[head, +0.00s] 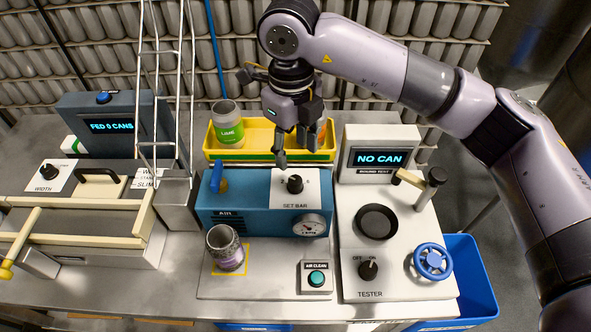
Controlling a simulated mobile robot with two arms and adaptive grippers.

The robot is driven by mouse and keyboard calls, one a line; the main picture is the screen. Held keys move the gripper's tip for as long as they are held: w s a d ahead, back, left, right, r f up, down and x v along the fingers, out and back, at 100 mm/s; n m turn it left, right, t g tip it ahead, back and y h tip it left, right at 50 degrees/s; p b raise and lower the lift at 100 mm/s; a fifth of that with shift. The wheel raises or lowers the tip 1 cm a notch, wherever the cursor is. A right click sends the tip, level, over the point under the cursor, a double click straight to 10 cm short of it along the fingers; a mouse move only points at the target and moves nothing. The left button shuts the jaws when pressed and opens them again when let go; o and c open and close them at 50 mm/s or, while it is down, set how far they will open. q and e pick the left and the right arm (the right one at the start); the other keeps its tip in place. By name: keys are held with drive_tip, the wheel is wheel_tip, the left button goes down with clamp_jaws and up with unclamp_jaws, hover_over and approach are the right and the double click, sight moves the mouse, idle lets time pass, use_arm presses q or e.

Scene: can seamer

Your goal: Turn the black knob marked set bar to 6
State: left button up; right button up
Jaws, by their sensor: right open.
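The black set bar knob (295,184) sits on a white plate on top of the blue air unit (258,222), above the label SET BAR. The scale marks around it are too small to read, and I cannot tell its setting. A round gauge (309,225) is on the unit's front; its needle is too small to read. My right gripper (297,150) is open and empty, pointing down just behind and above the knob, apart from it. My left gripper is not in view.
A blue lever (219,179) stands left of the knob. Behind is a yellow tray (263,155) with a green-labelled can (228,124). The tester (362,268) with its NO CAN display (379,159) stands right.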

sight(295, 180)
wheel_tip(295, 180, down, 9)
drive_tip(key=shift+w+d+f+p, duration=0.1)
drive_tip(key=shift+w+f+p, duration=0.05)
drive_tip(key=shift+p, duration=0.95)
drive_tip(key=shift+c, duration=0.2)
clamp_jaws()
